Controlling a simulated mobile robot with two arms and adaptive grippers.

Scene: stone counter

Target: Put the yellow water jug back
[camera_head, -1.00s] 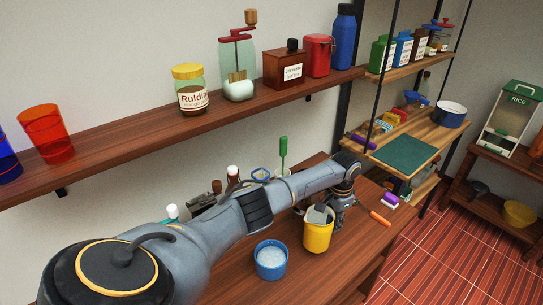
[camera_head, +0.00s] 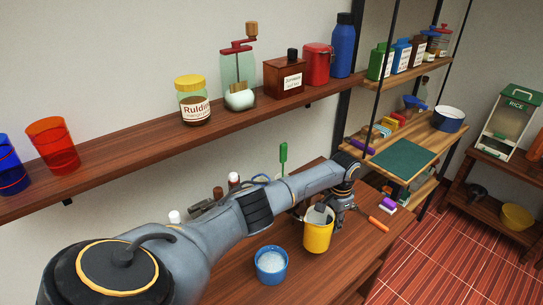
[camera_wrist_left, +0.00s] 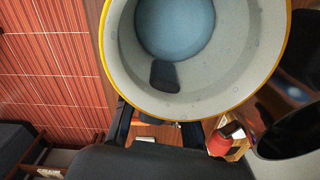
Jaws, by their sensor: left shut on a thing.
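The yellow water jug (camera_head: 318,236) is upright at the wooden counter, right of a blue cup. My left gripper (camera_head: 338,208) is at the jug's right side, shut on it. In the left wrist view the jug's pale inside and yellow rim (camera_wrist_left: 106,78) fill the upper middle, with bluish water (camera_wrist_left: 175,25) at the bottom and a dark fingertip (camera_wrist_left: 164,76) inside the wall. I cannot tell whether the jug's base touches the counter. My right gripper is not in view.
The blue cup (camera_head: 270,265) with pale contents stands left of the jug. An orange-handled tool (camera_head: 378,224) and a purple-and-white item (camera_head: 388,204) lie to the right. A long shelf (camera_head: 150,132) with jars and glasses runs above. A rack (camera_head: 408,158) stands at the back right.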

